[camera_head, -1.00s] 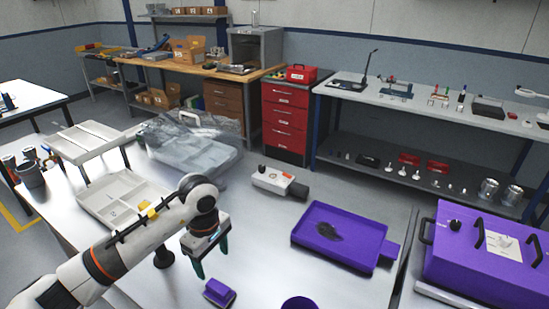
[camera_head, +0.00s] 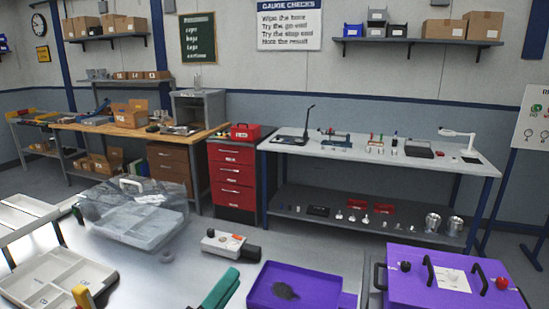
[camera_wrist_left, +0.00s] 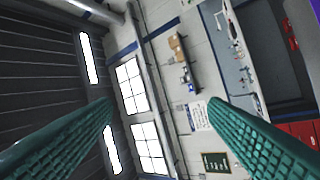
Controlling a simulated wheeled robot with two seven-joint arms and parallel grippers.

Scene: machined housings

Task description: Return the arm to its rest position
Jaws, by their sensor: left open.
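My left gripper shows in the head view as a green ribbed finger (camera_head: 216,291) at the bottom edge, above the bench between the small grey-white device and the purple tray. Most of the left arm is out of that view. In the left wrist view the two green fingers (camera_wrist_left: 155,140) are spread wide apart with nothing between them. That camera looks up at the wall, windows and ceiling. My right gripper is not in view.
A purple tray (camera_head: 262,292) and a purple box with black handles (camera_head: 450,284) stand at the right. A clear-lidded case (camera_head: 128,212), a white compartment tray (camera_head: 60,278) and a grey-white device (camera_head: 222,242) are on the bench. Red drawers (camera_head: 232,175) stand behind.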

